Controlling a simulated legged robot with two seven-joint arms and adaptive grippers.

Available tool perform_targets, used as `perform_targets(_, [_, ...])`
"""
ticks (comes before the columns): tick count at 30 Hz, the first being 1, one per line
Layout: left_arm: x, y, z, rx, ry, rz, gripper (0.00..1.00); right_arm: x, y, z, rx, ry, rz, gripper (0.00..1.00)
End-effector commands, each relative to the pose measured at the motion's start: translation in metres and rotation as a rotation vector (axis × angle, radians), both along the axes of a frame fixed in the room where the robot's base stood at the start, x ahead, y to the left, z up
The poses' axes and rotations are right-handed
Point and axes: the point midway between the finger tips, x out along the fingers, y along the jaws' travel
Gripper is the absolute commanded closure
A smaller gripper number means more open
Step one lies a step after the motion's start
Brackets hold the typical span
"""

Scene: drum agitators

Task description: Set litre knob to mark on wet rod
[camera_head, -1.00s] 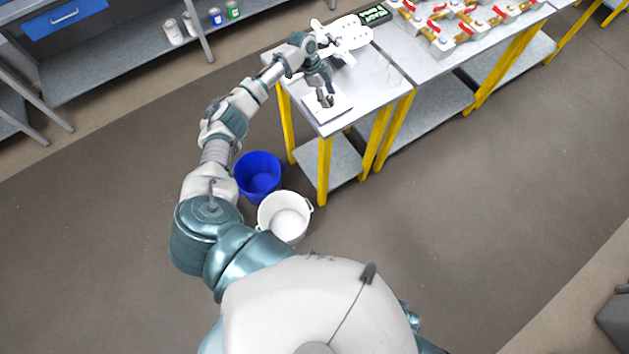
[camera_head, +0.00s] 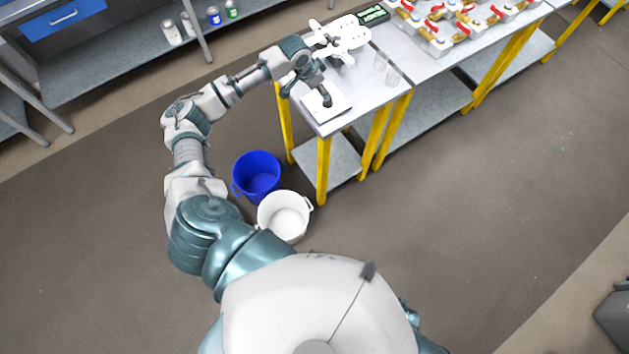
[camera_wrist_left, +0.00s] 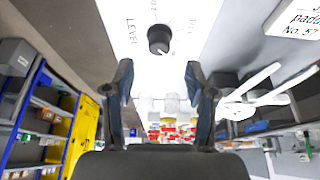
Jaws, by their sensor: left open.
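A black round knob (camera_wrist_left: 159,39) sits on a white panel (camera_wrist_left: 185,15) marked "LEVEL" in the left wrist view. In the head view the knob (camera_head: 327,100) shows small on the white plate (camera_head: 340,107) near the table's corner. My left gripper (camera_wrist_left: 159,78) is open, its two fingers spread either side of the knob's line but apart from it, with nothing between them. In the head view the left gripper (camera_head: 312,82) is beside the knob, partly hidden by its own wrist. I cannot make out a wet rod. My right gripper is not in view.
Clear beakers (camera_head: 386,70) stand to the right. Brass valves with red handles (camera_head: 465,20) fill the adjoining table. Blue (camera_head: 257,176) and white (camera_head: 284,217) buckets stand on the floor.

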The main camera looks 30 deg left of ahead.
Motion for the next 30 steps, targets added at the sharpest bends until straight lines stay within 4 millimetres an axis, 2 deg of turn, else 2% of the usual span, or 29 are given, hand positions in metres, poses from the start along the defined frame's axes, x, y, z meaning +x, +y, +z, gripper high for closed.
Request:
perform_targets(3, [-0.009, 0.005, 0.025, 0.001, -0.003, 0.001, 0.44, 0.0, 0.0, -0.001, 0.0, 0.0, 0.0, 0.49])
perform_targets(15, [-0.04, 0.017, 0.106, 0.002, -0.002, -0.001, 0.44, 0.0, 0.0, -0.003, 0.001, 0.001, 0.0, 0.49])
perform_targets(18, [-0.039, 0.0, 0.078, 0.007, 0.01, -0.027, 0.44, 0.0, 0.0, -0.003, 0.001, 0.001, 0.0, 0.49])
perform_targets(30, [-0.047, -0.047, 0.004, 0.021, 0.012, -0.09, 0.44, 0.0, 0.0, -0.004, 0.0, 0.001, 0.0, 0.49])
